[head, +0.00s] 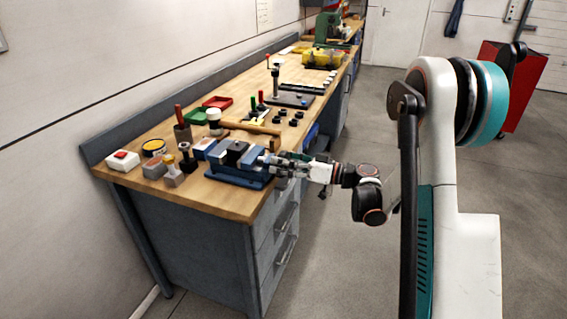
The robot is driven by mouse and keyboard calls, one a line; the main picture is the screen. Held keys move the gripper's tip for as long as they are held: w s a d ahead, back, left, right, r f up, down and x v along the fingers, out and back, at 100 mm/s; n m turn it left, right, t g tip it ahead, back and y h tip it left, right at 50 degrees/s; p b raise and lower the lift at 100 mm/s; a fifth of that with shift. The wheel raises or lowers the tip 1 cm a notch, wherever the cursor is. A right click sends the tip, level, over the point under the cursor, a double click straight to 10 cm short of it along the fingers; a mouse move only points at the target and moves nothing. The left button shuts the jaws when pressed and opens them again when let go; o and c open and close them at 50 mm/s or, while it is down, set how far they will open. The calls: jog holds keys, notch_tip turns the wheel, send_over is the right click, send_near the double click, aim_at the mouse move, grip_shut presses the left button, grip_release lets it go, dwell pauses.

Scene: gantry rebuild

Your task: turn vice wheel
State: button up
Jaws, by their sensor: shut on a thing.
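The blue vice (238,177) is near the right edge of the wooden workbench, towards its near end. Dark and pale parts sit on its top between the jaws. My gripper (272,163) reaches in from the right and meets the right end of the vice, where its wheel is. It is shut on the vice wheel. The fingers and their small size in the head view hide most of the wheel, so I cannot tell how far it is turned.
Left of the vice stand a red-button box (123,160), a yellow tin (153,147) and small blocks. Behind it are a wooden-handled hammer (250,128), a red tray (217,102) and a green tray (197,116). The floor right of the bench is open; a red cabinet (510,90) stands far off.

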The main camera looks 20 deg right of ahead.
jog(key=m, duration=0.5)
jog(key=shift+w+d, duration=0.1)
jog(key=shift+w, duration=0.05)
jog(key=m, duration=0.5)
jog(key=shift+f, duration=0.2)
jog(key=m, duration=0.4)
jog(key=shift+f, duration=0.1)
jog(key=shift+f+m, duration=0.15)
jog(key=shift+m, duration=2.35)
jog(key=o, duration=1.1)
